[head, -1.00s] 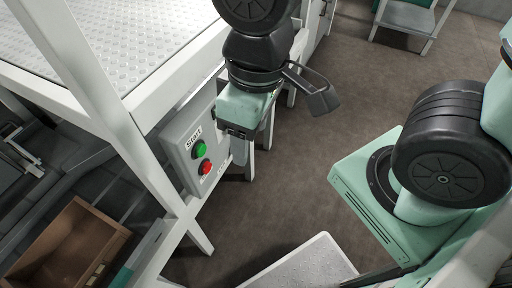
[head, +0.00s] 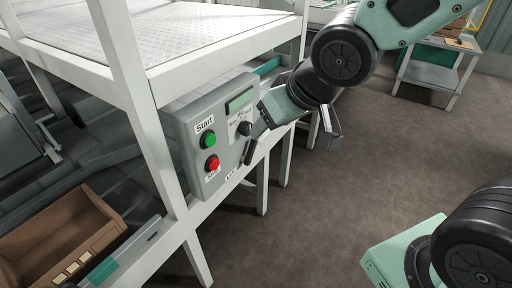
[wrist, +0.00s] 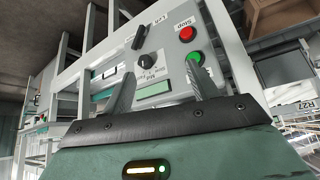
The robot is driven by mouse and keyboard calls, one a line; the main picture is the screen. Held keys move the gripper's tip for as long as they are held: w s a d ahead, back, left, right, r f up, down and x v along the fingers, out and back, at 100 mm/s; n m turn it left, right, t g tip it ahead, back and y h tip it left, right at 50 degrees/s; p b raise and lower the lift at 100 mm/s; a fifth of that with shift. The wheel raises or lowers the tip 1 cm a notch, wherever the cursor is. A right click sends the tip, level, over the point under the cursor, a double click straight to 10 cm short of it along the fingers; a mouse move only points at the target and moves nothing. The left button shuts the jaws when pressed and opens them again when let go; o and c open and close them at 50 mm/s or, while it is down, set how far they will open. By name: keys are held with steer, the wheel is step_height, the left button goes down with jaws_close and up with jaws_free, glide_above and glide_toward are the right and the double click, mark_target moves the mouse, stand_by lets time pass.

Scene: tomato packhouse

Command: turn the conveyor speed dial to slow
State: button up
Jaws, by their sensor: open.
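The speed dial (head: 244,128) is a black round knob on the front of a grey control box (head: 190,135). It also shows in the wrist view (wrist: 148,61), just beyond and between my fingertips. Small labels surround the dial, but I cannot read which setting it points to. My gripper (head: 259,120) is beside the dial in the head view, fingers toward the box. In the wrist view my gripper (wrist: 161,75) has its two fingers apart with nothing between them. I cannot tell whether a fingertip touches the box.
A green start button (head: 208,140) and a red stop button (head: 212,164) sit left of the dial. A greenish display (head: 240,101) is above it, a black bar (head: 250,150) below. White frame posts (head: 137,100) stand close left. A brown crate (head: 50,235) lies lower left.

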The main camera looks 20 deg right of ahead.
mark_target(246, 128)
steer(key=w+d+f+m+t+y+b, duration=0.25)
steer(key=w+d+f+t+b, duration=0.45)
steer(key=b, duration=0.9)
steer(key=s+d+f+t+y+b, duration=0.1)
steer(key=s+d+f+y+b, duration=0.2)
steer(key=b, duration=0.5)
steer(key=s+d+f+y+b, duration=0.1)
steer(key=d+f+y+b, duration=0.15)
steer(key=f+b, duration=0.4)
steer(key=r+p+x, duration=0.2)
steer(key=p+x, duration=0.3)
steer(key=x, duration=1.2)
steer(key=shift+w+a+m+p, duration=0.2)
steer(key=shift+a+m+p, duration=0.15)
steer(key=shift+a+m, duration=0.1)
steer(key=shift+r, duration=0.15)
steer(key=c, duration=1)
